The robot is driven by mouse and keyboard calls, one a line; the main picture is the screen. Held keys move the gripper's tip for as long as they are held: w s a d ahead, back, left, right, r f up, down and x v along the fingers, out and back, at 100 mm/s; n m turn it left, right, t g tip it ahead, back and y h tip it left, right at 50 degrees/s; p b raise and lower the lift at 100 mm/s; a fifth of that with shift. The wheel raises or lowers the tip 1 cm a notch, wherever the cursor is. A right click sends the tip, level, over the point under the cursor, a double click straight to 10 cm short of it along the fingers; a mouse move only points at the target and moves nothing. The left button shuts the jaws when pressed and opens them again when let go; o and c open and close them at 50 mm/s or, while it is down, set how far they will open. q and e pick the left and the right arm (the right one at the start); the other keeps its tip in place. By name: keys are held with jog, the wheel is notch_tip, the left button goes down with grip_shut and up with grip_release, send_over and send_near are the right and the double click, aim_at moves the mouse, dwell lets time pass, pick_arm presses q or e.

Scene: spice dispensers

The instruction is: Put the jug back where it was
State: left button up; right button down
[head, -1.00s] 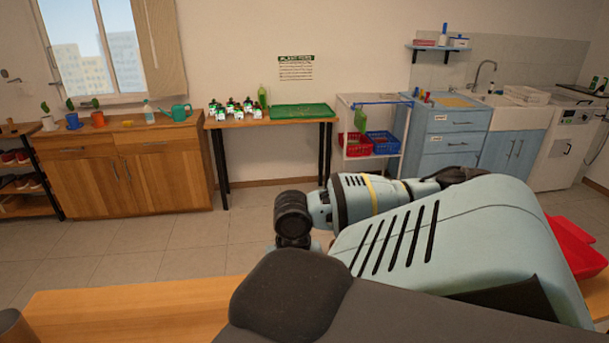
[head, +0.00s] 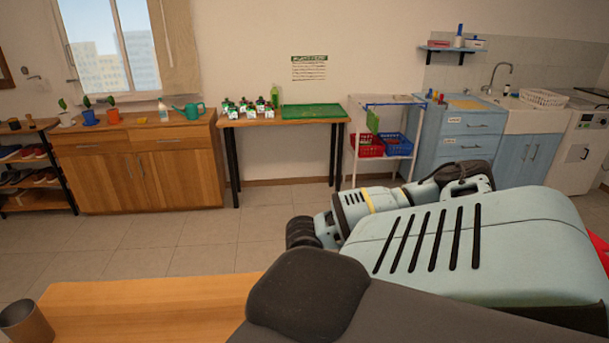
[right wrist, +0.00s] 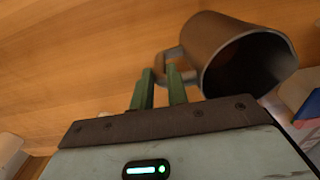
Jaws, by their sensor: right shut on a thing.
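The brownish metal jug (right wrist: 232,62) is tilted in the right wrist view, its dark open mouth facing the lower right. My right gripper (right wrist: 163,78) is shut on the jug's handle, with its two green fingers beside the jug body. Wood lies behind the jug; I cannot tell whether the jug touches it. In the head view a grey-brown open vessel (head: 26,321) shows at the lower left corner by the wooden tabletop (head: 145,300); I cannot tell if it is the same jug. Neither gripper shows in the head view.
Across the open tiled floor stand a wooden cabinet (head: 150,175) with a teal watering can (head: 190,111), a table with small bottles and a green tray (head: 313,111), a white rack (head: 353,165) and a blue drawer unit (head: 465,140). My arm covers the lower right.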

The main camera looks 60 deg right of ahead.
jog(key=shift+f, duration=0.15)
jog(key=shift+f, duration=0.15)
jog(key=c, duration=1.4)
grip_release()
jog(key=shift+r, duration=6.2)
